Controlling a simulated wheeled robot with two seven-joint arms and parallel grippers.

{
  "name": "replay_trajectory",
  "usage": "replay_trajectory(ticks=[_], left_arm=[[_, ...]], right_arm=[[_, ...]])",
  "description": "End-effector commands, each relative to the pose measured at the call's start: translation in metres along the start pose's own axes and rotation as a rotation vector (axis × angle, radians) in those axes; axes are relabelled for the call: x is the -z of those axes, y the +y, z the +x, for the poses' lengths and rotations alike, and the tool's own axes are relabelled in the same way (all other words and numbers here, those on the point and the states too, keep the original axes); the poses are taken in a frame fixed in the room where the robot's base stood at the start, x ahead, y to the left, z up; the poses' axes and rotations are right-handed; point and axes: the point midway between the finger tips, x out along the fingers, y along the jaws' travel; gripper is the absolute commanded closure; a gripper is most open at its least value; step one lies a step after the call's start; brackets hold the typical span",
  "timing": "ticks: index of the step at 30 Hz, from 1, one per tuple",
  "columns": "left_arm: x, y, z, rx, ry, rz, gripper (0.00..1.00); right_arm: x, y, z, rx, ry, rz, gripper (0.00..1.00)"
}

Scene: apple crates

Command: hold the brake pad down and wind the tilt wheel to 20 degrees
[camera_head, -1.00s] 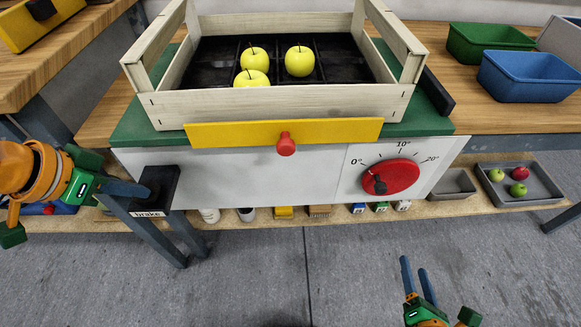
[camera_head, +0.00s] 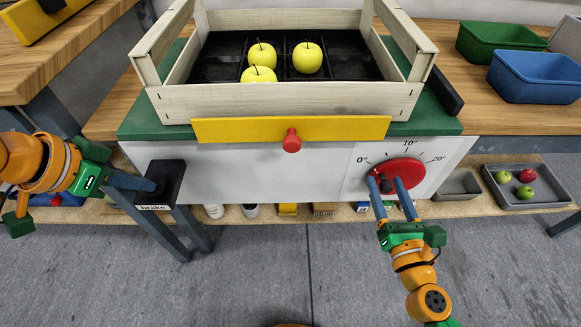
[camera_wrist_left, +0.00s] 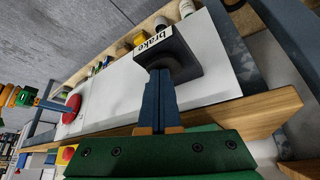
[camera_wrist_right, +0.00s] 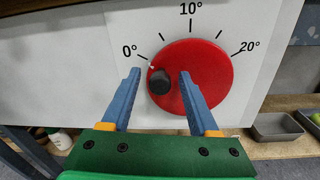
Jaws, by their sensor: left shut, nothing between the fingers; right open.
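The black brake pad (camera_head: 172,182), labelled "brake", sticks out at the left end of the white front panel. My left gripper (camera_head: 152,186) is shut and empty, its fingertips at the pad; the left wrist view shows the tips against the brake pad (camera_wrist_left: 170,52). The red tilt wheel (camera_head: 404,170) is at the panel's right, with a dark knob (camera_wrist_right: 159,82) near the 0° mark. My right gripper (camera_head: 392,182) is open in front of the wheel. In the right wrist view its fingers (camera_wrist_right: 158,78) stand either side of the knob, apart from it.
A wooden crate (camera_head: 280,103) with three yellow apples stands on the green platform (camera_head: 150,127) above the panel. A yellow bar (camera_head: 235,130) with a red knob (camera_head: 291,140) runs below it. Blue (camera_head: 535,80) and green bins stand at right. A lower shelf holds small items.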

Motion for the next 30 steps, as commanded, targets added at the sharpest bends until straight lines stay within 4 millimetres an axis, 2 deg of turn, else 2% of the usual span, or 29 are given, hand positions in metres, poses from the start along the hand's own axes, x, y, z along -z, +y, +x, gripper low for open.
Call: replay_trajectory(ticks=[7,8,12,14,15,23,30], left_arm=[[-0.0007,0.0,0.0005,0.0,-0.003,0.0,1.0],[-0.0007,0.0,0.0005,0.0,-0.003,0.0,1.0],[-0.0007,0.0,0.0006,0.0,-0.003,0.0,1.0],[-0.0007,0.0,0.0006,0.0,-0.003,0.0,1.0],[-0.0007,0.0,0.0006,0.0,-0.003,0.0,1.0],[-0.0006,0.0,0.0005,0.0,-0.002,0.0,1.0],[-0.0006,-0.0001,0.0005,0.0,-0.002,0.0,1.0]], right_arm=[[0.0006,-0.0002,0.0012,0.0,0.002,0.0,0.39],[0.0006,-0.0002,0.0011,0.0,0.002,0.0,0.42],[0.0007,-0.0002,0.001,0.001,0.002,0.0,0.8],[0.0007,-0.0002,0.001,0.001,0.002,0.0,0.96],[0.0007,-0.0002,0.001,0.001,0.002,-0.001,1.0],[0.0001,-0.0005,0.0009,0.001,0.001,0.013,1.0],[-0.0046,-0.0029,0.0008,0.001,-0.005,0.116,1.0]])
